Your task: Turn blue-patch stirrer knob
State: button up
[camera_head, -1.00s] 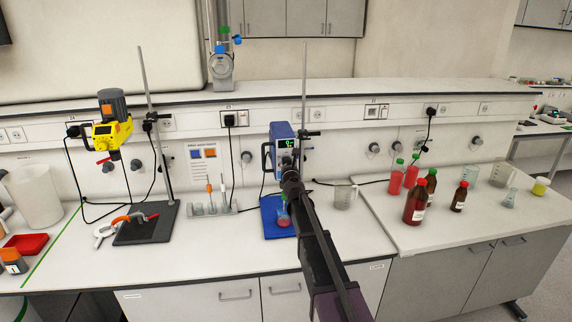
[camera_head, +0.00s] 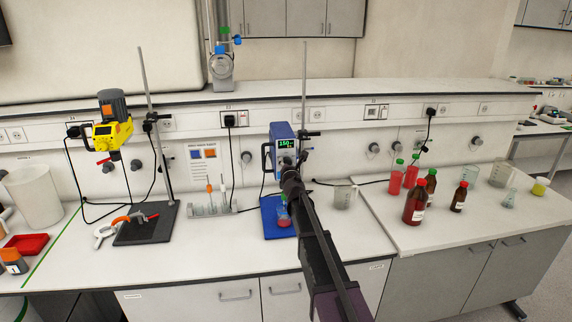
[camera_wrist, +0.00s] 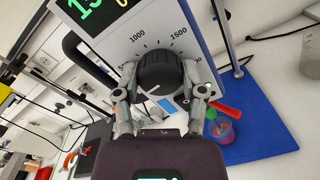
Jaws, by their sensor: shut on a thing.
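The blue overhead stirrer (camera_head: 283,133) stands on its rod at the bench's middle, with a lit green display reading about 150. In the wrist view its black round knob (camera_wrist: 160,66) fills the upper middle, with dial numbers 1000 and 1500 around it. A small light-blue patch (camera_wrist: 167,105) shows just below the knob. My gripper (camera_wrist: 160,80) is shut on the knob, one finger on each side. In the head view my gripper (camera_head: 291,182) reaches the stirrer's lower front, and my arm hides the knob there.
A yellow stirrer (camera_head: 110,132) is at left. A beaker (camera_head: 343,198) and brown bottles (camera_head: 415,203) stand to the right. A sign with blue and orange squares (camera_head: 203,153) is behind.

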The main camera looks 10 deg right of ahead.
jog(key=m, duration=0.3)
jog(key=shift+m, duration=2.2)
jog(key=o, duration=1.2)
jog(key=shift+c, duration=0.2)
jog(key=shift+s, duration=0.1)
